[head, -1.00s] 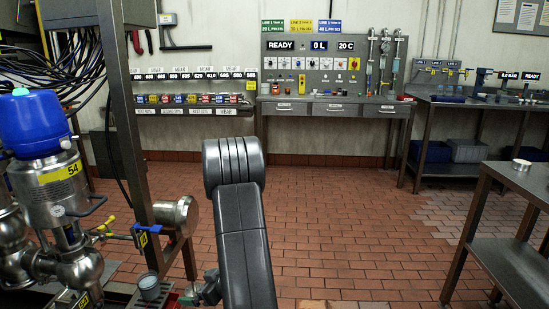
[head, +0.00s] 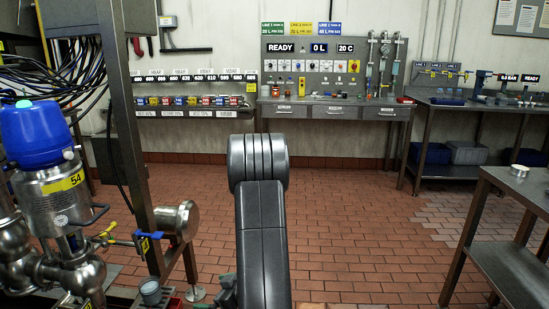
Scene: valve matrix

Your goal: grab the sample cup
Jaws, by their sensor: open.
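The sample cup (head: 150,291) is a small grey cup at the lower left of the head view. It stands upright below the valve with the blue handle. Part of my gripper (head: 226,292) shows at the bottom edge, just left of my dark arm. It is to the right of the cup and apart from it, with nothing seen in it. Most of my gripper is hidden by my arm and the frame edge.
A steel valve with a blue top (head: 35,135) and a steel post (head: 128,150) stand close by at left. A red item (head: 175,303) lies right of the cup. A steel table (head: 520,185) stands at right. The tiled floor (head: 360,210) is clear in the middle.

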